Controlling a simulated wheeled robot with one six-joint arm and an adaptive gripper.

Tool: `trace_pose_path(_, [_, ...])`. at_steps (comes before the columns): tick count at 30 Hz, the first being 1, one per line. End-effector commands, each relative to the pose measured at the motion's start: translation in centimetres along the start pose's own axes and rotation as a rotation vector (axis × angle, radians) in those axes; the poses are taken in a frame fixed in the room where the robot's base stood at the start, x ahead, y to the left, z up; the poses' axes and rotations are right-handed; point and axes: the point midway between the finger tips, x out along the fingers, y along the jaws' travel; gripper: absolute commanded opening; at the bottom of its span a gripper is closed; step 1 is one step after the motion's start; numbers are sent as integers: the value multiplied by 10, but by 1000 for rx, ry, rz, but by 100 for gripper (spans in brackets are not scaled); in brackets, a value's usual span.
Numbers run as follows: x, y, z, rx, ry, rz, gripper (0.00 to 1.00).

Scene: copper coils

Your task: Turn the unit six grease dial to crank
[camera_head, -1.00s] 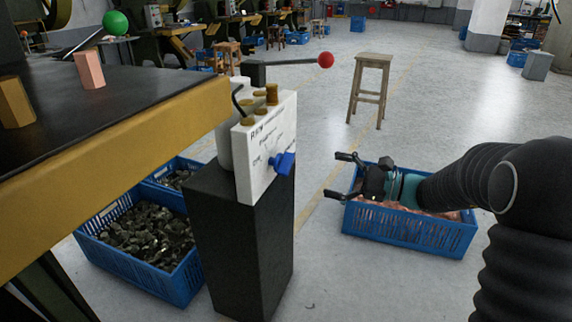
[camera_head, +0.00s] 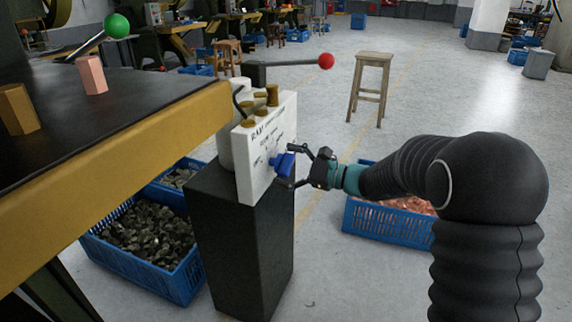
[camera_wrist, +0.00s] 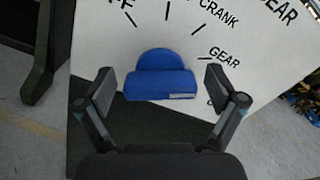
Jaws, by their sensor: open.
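The blue dial (camera_head: 283,163) sits on the white panel (camera_head: 258,185) of a box on a dark pedestal. In the wrist view the dial (camera_wrist: 160,78) shows a rounded back part and a wide bar lying nearly level. Tick marks surround it, with "CRANK" above right, "GEAR" to the right and a cut-off "FF" at upper left. Which mark the dial points to, I cannot tell. My gripper (camera_head: 291,166) is open in front of the panel, its fingers on either side of the dial. In the wrist view my gripper (camera_wrist: 158,82) shows gaps between both fingers and the bar.
Brass-coloured fittings (camera_head: 272,95) stand on top of the box. A red-knobbed lever (camera_head: 326,61) is behind it. A dark-topped bench (camera_head: 120,120) fills the left. Blue crates (camera_head: 388,224) stand on the floor, and a wooden stool (camera_head: 372,61) is beyond. Floor between is open.

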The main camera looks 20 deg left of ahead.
Motion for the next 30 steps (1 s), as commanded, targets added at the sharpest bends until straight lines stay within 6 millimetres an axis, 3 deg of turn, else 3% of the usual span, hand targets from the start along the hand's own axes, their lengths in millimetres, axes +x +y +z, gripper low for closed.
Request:
trace_pose_path(5, [0,0,0,0,0,0,91])
trace_pose_path(12, [0,0,0,0,0,0,34])
trace_pose_path(22, [0,2,-3,-41,-1,0,34])
trace_pose_path(30, [0,5,-7,-207,-2,1,34])
